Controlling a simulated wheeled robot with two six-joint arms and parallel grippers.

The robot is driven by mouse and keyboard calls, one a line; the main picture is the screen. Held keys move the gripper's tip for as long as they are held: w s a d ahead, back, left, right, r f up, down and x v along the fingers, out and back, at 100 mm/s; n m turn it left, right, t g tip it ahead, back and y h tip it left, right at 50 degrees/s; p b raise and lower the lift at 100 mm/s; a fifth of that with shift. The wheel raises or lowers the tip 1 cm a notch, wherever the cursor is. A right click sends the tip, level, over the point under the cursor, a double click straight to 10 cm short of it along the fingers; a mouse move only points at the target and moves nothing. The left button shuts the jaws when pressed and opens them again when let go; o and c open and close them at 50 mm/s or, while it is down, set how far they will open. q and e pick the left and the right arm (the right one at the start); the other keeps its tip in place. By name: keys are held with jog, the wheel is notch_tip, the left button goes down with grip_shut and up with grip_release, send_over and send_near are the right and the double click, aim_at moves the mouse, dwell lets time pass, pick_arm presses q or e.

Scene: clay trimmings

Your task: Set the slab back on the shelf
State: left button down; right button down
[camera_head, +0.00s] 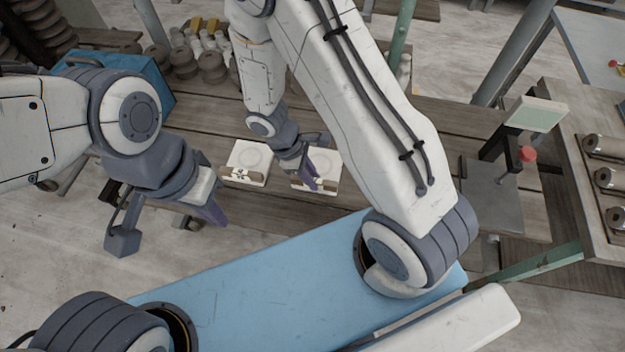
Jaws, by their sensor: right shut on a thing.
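The left slab (250,155) lies clear of my grippers. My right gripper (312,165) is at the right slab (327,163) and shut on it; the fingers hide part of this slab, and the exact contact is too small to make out. My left gripper (165,226) is open and empty, in front of and left of the slabs. The slatted wooden shelf (400,165) stretches behind and to the right, partly covered by my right arm.
Several brown and pale pots (205,55) stand at the back left beside a blue box (150,68). A stand with a pale green block (537,113) and red knob (527,154) is at the right. Metal rollers (605,178) lie in a wooden rack at the right edge.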

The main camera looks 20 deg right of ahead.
jog(key=shift+f, duration=1.15)
jog(key=shift+f, duration=0.1)
jog(key=shift+f, duration=0.15)
jog(key=c, duration=0.8)
grip_release()
jog(key=shift+o, duration=0.2)
